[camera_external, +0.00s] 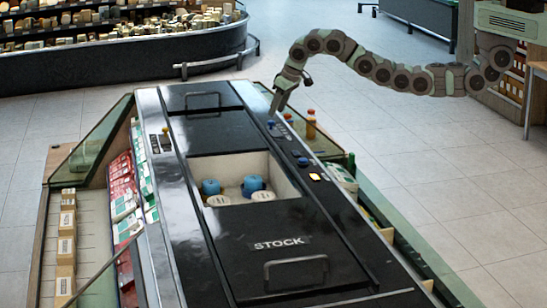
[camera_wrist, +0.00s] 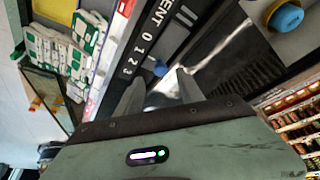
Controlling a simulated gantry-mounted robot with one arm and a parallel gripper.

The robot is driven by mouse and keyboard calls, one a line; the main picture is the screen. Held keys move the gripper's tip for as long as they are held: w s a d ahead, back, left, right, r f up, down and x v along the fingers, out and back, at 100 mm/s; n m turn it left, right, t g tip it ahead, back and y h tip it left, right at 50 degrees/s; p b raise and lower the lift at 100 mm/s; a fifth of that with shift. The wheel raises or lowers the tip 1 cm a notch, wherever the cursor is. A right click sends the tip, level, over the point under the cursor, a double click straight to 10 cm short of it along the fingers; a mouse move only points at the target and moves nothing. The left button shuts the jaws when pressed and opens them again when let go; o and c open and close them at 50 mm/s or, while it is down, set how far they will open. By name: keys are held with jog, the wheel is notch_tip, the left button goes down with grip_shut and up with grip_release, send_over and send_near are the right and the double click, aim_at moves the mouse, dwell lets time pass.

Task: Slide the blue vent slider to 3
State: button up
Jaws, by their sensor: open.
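The blue vent slider (camera_wrist: 160,68) is a small blue knob on the black panel, beside the white VENT label and its numbers 0 to 3 in the wrist view. It appears level with the middle of the scale, around 1 or 2; the exact mark is unclear. My gripper (camera_wrist: 158,84) is open, its fingertips pointing at the panel on either side of the slider, with the knob just beyond the gap. I cannot tell whether they touch it. In the external view my gripper (camera_external: 274,110) reaches down to the panel's right strip, close to the small blue slider (camera_external: 271,124).
An open bin (camera_external: 285,185) holds blue-topped pieces (camera_external: 253,184) and pale discs. A black STOCK lid (camera_external: 280,243) with a handle lies in front. Bottles (camera_external: 311,124) stand right of the strip. Packaged goods (camera_external: 124,205) line the left side.

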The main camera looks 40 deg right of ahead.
aim_at(274, 128)
jog(key=shift+p+x, duration=0.3)
jog(key=shift+x, duration=1.95)
jog(key=shift+c, duration=0.3)
grip_shut()
jog(key=shift+w, duration=0.1)
